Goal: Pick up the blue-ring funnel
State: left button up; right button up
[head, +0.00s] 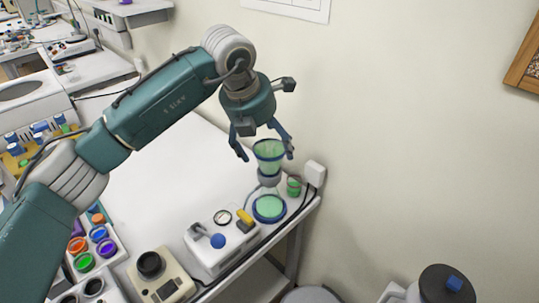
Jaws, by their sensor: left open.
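The funnel (268,152) is a clear cup with a blue rim and green inside, upright on top of a flask at the far right corner of the white table. My left gripper (265,154) is open directly above it, pointing down, with its fingers on either side of the cup. I cannot tell whether the fingers touch it. Below the funnel are a grey collar (268,178) and a clear flask with green liquid and a blue ring (269,208) at its base. My right gripper is not in view.
A small green jar (294,187) stands close right of the flask, near a white wall box (315,173). A white device with a blue knob (218,241) stands in front. Racks of coloured caps (97,240) are at left. The table's middle (180,180) is clear.

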aim_at(269, 148)
pick_arm(q)
jog(key=shift+p+x, duration=0.4)
jog(key=shift+x, duration=0.65)
jog(key=shift+d+f, duration=0.1)
jog(key=shift+f, duration=0.25)
jog(key=shift+w+f, duration=0.1)
jog(key=shift+c, duration=0.6)
jog(key=c, duration=1.1)
jog(key=shift+c, duration=0.2)
jog(key=shift+r, duration=0.2)
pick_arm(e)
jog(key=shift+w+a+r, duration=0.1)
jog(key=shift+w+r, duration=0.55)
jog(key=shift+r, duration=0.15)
